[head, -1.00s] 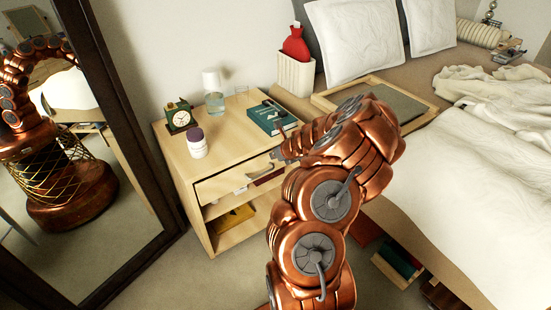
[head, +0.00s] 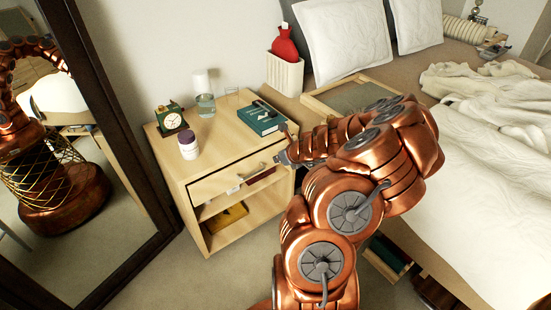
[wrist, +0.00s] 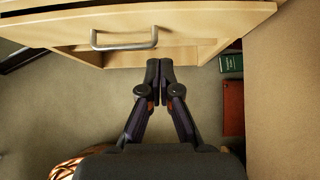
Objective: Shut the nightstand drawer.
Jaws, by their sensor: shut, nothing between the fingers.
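The nightstand (head: 178,200) is pale wood and stands between the mirror and the bed. Its drawer (head: 215,184) has a plain wooden front with a metal bar handle, which shows clearly in the wrist view (wrist: 125,45). A thin dark gap shows behind the top of the drawer front (wrist: 190,14) in the wrist view; how far out the drawer stands is hard to tell. My gripper (head: 281,158) is shut and empty near the right end of the drawer front. In the wrist view its fingertips (wrist: 159,64) are together, below and right of the handle; contact is not clear.
On the nightstand are a clock (head: 172,121), a purple-capped bottle (head: 188,147), a carafe (head: 205,102) and a teal book (head: 262,119). A yellow item (head: 226,217) lies on the lower shelf. The mirror (head: 112,120) stands left, the bed (head: 480,180) right.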

